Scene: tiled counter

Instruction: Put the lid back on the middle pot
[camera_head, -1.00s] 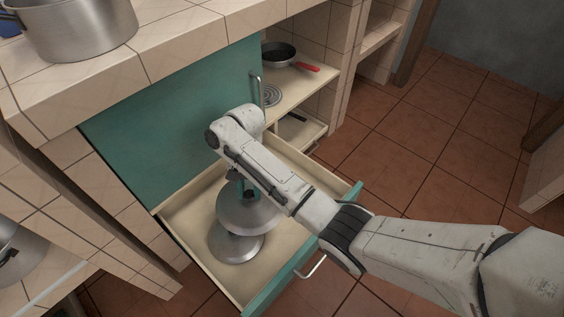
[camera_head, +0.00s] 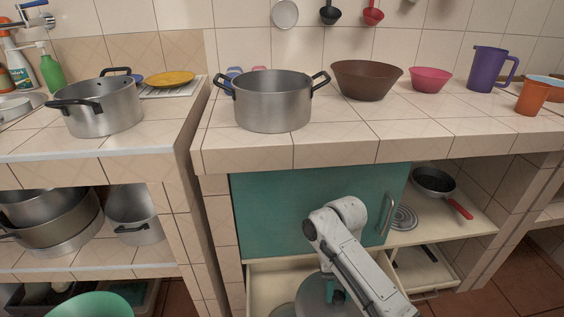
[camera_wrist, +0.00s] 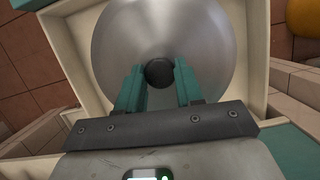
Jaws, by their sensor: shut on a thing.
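A silver pot (camera_head: 272,103) with two black handles stands open on the tiled counter, in the middle of the head view. A round metal lid (camera_head: 313,292) is at the drawer, below the counter. In the wrist view the lid (camera_wrist: 205,40) fills the centre, and my gripper (camera_wrist: 158,78) is shut on its black knob (camera_wrist: 159,73), one teal finger on each side. In the head view my arm partly hides the lid.
The drawer (camera_head: 262,278) is pulled out. Another open pot (camera_head: 100,112) stands on the left counter. A brown bowl (camera_head: 366,82), pink bowl (camera_head: 431,80) and purple jug (camera_head: 487,70) stand right of the middle pot. The counter's front strip is clear.

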